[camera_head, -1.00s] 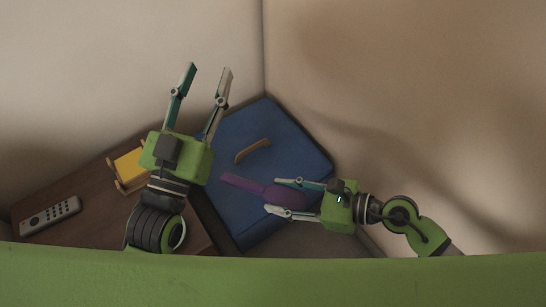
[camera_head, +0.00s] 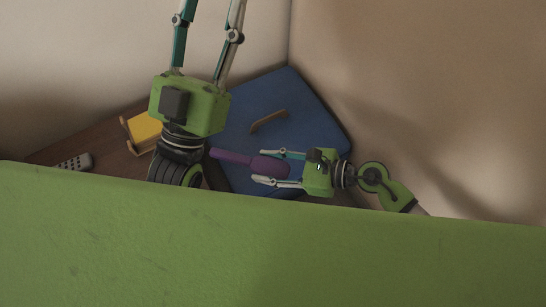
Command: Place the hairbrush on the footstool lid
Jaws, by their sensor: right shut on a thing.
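The purple hairbrush (camera_head: 229,155) is held in my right gripper (camera_head: 264,167), whose fingers are shut on its wide head. Its handle points left. The blue footstool lid (camera_head: 310,98) has a tan strap handle on top. The hairbrush shows against the lid's front part; I cannot tell whether it touches the lid. My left gripper (camera_head: 208,14) is empty with its fingers apart, pointing up the picture left of the lid. Its fingertips are cut off by the top edge.
A brown wooden surface (camera_head: 105,152) lies at the left, with a yellow thing in a wooden holder (camera_head: 145,131) and a grey remote (camera_head: 75,162), partly hidden. Pale walls (camera_head: 430,90) meet in a corner behind the lid. The lid's back part is clear.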

